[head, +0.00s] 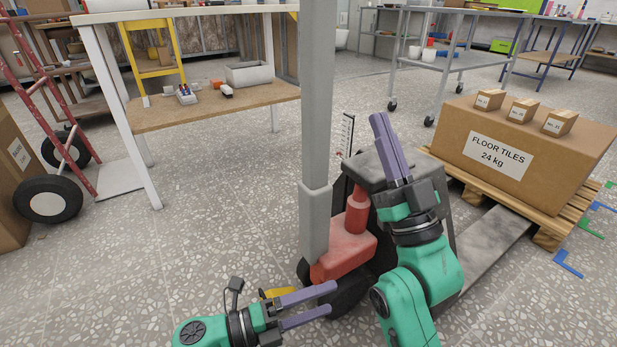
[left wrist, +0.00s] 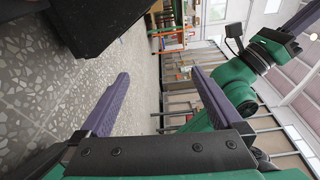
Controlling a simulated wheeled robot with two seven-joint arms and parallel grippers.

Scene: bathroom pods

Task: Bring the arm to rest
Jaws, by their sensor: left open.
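My left gripper (head: 332,298) is low in the head view, its two purple fingers spread apart with nothing between them. It points right, close to the red and black pallet truck (head: 345,245). In the left wrist view the same open fingers (left wrist: 160,72) frame an empty gap. My right gripper (head: 381,118) points up in front of the pallet truck's grey body. Its purple fingers appear side by side, seen nearly edge-on, so their opening is unclear. No object shows in it. Part of a green arm (left wrist: 240,80) shows at right in the left wrist view.
A grey post (head: 318,120) rises at the pallet truck, between my grippers. A large floor tiles carton (head: 470,170) with small boxes on top stands on a wooden pallet (head: 548,237) at right. A workbench (head: 215,108) and red hand truck (head: 75,150) stand left.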

